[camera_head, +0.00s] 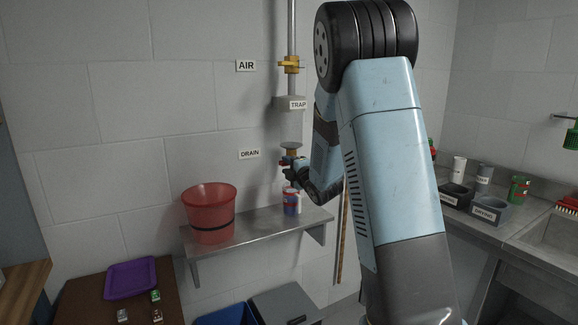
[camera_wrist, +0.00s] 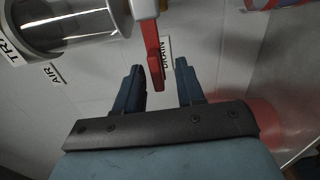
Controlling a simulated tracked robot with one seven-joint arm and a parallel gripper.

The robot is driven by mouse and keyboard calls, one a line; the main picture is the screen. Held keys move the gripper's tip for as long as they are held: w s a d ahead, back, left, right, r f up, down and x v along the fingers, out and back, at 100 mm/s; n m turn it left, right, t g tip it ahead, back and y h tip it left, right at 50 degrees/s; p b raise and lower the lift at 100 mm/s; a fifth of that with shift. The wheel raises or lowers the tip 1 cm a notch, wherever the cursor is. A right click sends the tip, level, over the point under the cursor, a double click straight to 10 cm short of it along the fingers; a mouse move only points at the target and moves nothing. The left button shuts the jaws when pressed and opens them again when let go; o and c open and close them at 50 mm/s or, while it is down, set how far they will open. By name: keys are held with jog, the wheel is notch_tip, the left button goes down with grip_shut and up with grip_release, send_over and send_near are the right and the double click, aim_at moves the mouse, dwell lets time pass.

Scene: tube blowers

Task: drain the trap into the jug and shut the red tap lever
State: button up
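The red tap lever (camera_wrist: 155,58) shows in the wrist view, hanging from a pale hub with its end between my fingertips and apart from both. My gripper (camera_wrist: 159,76) is open around it; how deep the lever sits between the fingers I cannot tell. The trap's glass bowl (camera_wrist: 65,22) is at upper left in the wrist view; its liquid level is unclear. In the head view the trap (camera_head: 291,103) hangs on the wall pipe, and my gripper (camera_head: 291,170) is below it. A red translucent jug (camera_head: 209,207) stands upright on the shelf, left of the tap.
A brown table (camera_head: 85,307) with a purple tray (camera_head: 131,278) is at lower left. A counter with cups and a sink (camera_head: 548,238) is at right.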

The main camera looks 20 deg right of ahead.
jog(key=v, duration=1.1)
jog(key=shift+s, duration=0.3)
jog(key=shift+d, duration=0.15)
jog(key=s+d+r+m+g+h, duration=0.2)
jog(key=s+r+m+g+h, duration=0.3)
jog(key=s+m, duration=0.65)
jog(key=s+a+m+g, duration=0.3)
jog(key=s+m, duration=0.1)
jog(key=s, duration=0.7)
jog(key=s+a+m+g+y, duration=0.1)
jog(key=s+a+m+g, duration=0.2)
jog(key=s, duration=0.9)
jog(key=shift+s+m+g, duration=0.3)
jog(key=shift+m+g, duration=0.2)
jog(key=shift+m, duration=0.65)
